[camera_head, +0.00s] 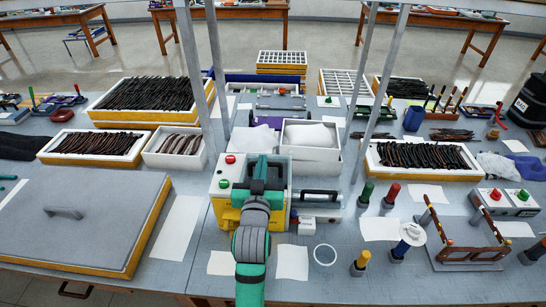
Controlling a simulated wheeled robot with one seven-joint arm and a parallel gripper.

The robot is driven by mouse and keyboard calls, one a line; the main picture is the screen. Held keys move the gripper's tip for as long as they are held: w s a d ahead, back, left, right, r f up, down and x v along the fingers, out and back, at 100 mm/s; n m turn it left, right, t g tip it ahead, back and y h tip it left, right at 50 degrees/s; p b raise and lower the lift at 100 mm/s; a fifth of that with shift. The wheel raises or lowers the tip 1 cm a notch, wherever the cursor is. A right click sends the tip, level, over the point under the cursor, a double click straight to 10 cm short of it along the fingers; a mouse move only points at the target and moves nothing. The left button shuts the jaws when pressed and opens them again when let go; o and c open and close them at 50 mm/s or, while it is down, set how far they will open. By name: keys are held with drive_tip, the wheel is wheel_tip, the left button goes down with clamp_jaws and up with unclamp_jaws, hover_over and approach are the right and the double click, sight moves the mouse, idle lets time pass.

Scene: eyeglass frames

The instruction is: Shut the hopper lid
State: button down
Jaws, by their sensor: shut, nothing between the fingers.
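My gripper (263,163) is shut and empty, reaching away from me over a yellow and white machine (224,198) with a red and a green button. The wrist hides the machine's middle, and I cannot tell whether the fingertips touch anything. An open-topped white bin (315,161) with white material inside stands just behind and right of the gripper. A flat part with a black bar handle (319,194) lies in front of the bin. I cannot tell for sure which part is the hopper lid. At the left, a large grey cover (85,212) with a handle lies flat on a yellow-edged box.
Grey posts (374,100) rise around the machine. Trays of dark frame parts (93,145) stand left and another tray (421,156) right. Upright handled tools (390,194) and a fixture (463,240) stand at the right. Paper sheets (292,262) lie in front.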

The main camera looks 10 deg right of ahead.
drive_tip(key=shift+s+a+f+t, duration=0.15)
drive_tip(key=shift+s+f+t, duration=0.15)
drive_tip(key=shift+f+t, duration=0.3)
drive_tip(key=shift+s+f, duration=0.35)
drive_tip(key=shift+f, duration=0.3)
